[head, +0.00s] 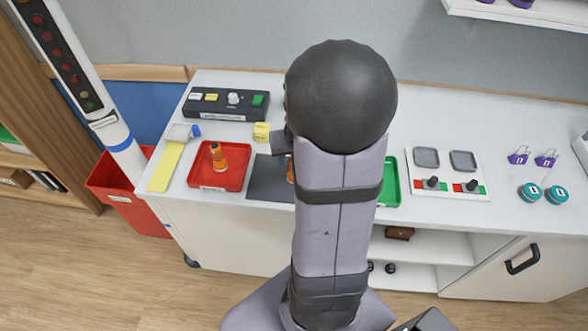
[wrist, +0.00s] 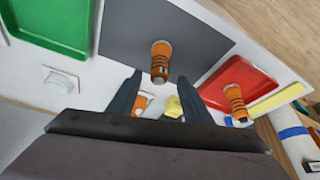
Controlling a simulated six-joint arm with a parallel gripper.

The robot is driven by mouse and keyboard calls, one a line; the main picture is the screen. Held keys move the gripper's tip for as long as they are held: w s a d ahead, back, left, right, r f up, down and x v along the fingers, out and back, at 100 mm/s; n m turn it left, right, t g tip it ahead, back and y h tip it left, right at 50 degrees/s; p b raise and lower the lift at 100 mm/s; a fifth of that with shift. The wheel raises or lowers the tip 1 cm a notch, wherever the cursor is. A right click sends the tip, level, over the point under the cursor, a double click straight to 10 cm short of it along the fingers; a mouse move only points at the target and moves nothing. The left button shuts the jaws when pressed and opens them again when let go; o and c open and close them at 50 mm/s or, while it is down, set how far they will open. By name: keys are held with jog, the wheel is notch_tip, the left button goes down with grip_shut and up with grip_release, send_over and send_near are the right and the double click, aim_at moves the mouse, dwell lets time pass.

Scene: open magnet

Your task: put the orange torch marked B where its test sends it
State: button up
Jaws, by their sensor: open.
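One orange torch (wrist: 161,60) with dark bands stands on the dark grey mat (wrist: 120,35) in the wrist view. In the head view my arm hides most of it, and only an orange sliver (head: 290,172) shows. Another orange torch (head: 218,157) is in the red tray (head: 207,181); it also shows in the wrist view (wrist: 235,100). I cannot read a letter on either torch. My gripper (wrist: 160,77) is open. The torch on the mat appears between its fingertips in the picture, but I cannot tell whether they touch it. An orange and white thing (wrist: 142,103) shows partly between the fingers.
A green tray (head: 390,183) lies right of my arm. A black box with coloured buttons (head: 226,103) stands behind the red tray, with a yellow block (head: 262,132) near it. A yellow strip (head: 165,168) lies at left. A switch panel (head: 447,177) is at right.

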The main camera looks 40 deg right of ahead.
jog(key=shift+x, duration=1.6)
jog(key=shift+b+x, duration=0.4)
jog(key=shift+x, duration=1.7)
jog(key=shift+s, duration=0.1)
jog(key=shift+c, duration=0.6)
grip_shut()
